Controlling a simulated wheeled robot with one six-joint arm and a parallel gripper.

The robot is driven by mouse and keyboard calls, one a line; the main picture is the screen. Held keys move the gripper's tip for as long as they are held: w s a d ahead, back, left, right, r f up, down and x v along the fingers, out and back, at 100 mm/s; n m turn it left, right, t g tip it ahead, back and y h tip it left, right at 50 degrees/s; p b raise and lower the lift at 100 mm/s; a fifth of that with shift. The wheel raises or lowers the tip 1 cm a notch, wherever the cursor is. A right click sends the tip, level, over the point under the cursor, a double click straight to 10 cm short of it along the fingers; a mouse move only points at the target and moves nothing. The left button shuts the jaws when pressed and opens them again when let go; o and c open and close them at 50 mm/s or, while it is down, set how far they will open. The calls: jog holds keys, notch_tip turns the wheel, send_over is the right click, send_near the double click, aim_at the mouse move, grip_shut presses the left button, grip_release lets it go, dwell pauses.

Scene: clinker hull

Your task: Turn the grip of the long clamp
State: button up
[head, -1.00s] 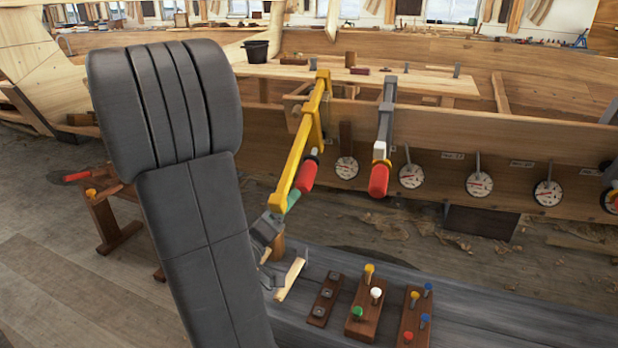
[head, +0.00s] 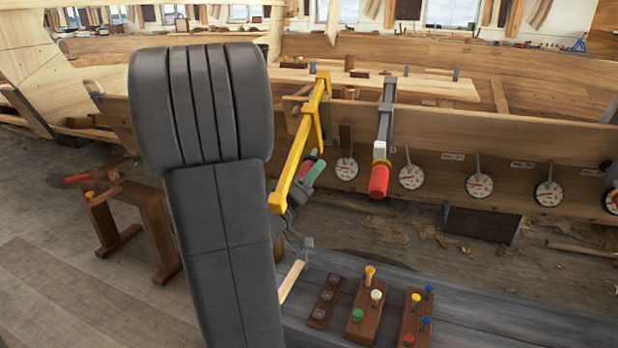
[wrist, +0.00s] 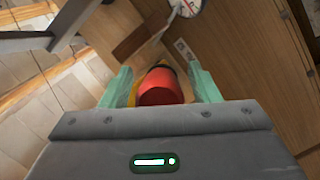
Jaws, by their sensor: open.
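The long clamp (head: 298,155) is yellow and hangs on the hull plank, its bar slanting down to the left. Its red grip (head: 304,166) is partly hidden behind my gripper (head: 314,172). In the wrist view the red grip (wrist: 162,88) lies between the two pale green fingers of my gripper (wrist: 159,68). The fingers are open, with a gap on the right side of the grip; contact on the left is unclear. A shorter grey clamp (head: 386,125) with a red grip stands to the right.
Several round dials (head: 411,177) line the hull plank to the right. A grey bench (head: 470,305) in front carries wooden blocks with coloured pegs (head: 365,305). A small wooden stand (head: 150,225) is at the left. My arm hides part of the scene.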

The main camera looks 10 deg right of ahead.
jog(key=c, duration=1)
jog(key=shift+m, duration=0.3)
jog(key=shift+f+m+t+y+b, duration=0.15)
jog(key=shift+m+t+y+b, duration=0.15)
jog(key=shift+m+y, duration=0.8)
jog(key=shift+w+f+m+t+y+b, duration=0.15)
jog(key=shift+m+t+y+b, duration=0.15)
jog(key=shift+m+y+b, duration=0.75)
jog(key=m+y+b, duration=0.1)
jog(key=b, duration=0.1)
jog(key=m+t+b, duration=0.1)
jog(key=m+b, duration=0.1)
jog(key=shift+a+f+y, duration=0.15)
jog(key=shift+f+y, duration=0.1)
jog(key=shift+y, duration=0.1)
jog(key=m+t+y+b, duration=0.1)
jog(key=m+b, duration=0.1)
jog(key=b, duration=0.2)
jog(key=shift+a+y, duration=0.1)
jog(key=shift+y, duration=0.3)
jog(key=shift+a+r+m+t+y+b, duration=0.1)
jog(key=shift+r+m+t+y+b, duration=0.1)
jog(key=shift+m+t+y+b, duration=0.45)
jog(key=shift+w+r+m+t+y, duration=0.1)
jog(key=shift+m+t+y, duration=0.25)
jog(key=shift+m, duration=0.55)
